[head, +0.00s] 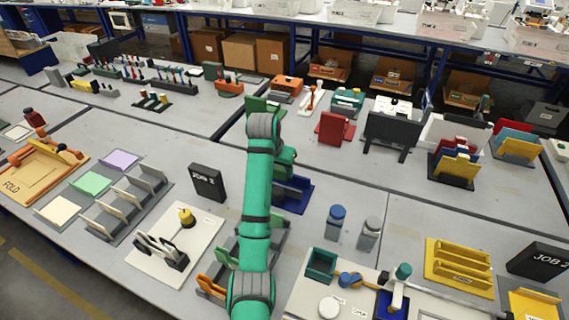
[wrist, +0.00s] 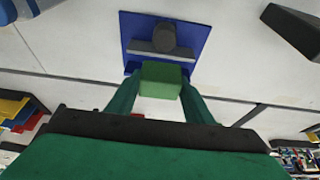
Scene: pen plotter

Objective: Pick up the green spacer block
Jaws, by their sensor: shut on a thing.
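The green spacer block (wrist: 160,80) is between the two green fingertips of my gripper (wrist: 160,87) in the wrist view. My gripper is shut on it, with a finger at each side. Beyond the block in the wrist view is a blue plate (wrist: 195,28) with a grey bar and a dark rounded part. I cannot tell how far the block is from that plate. In the head view my green arm hides the block and the fingertips; a blue tray (head: 300,194) shows just right of my arm.
A white board with a yellow knob (head: 186,217) lies at the front left. Some bare tabletop shows around the bottles.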

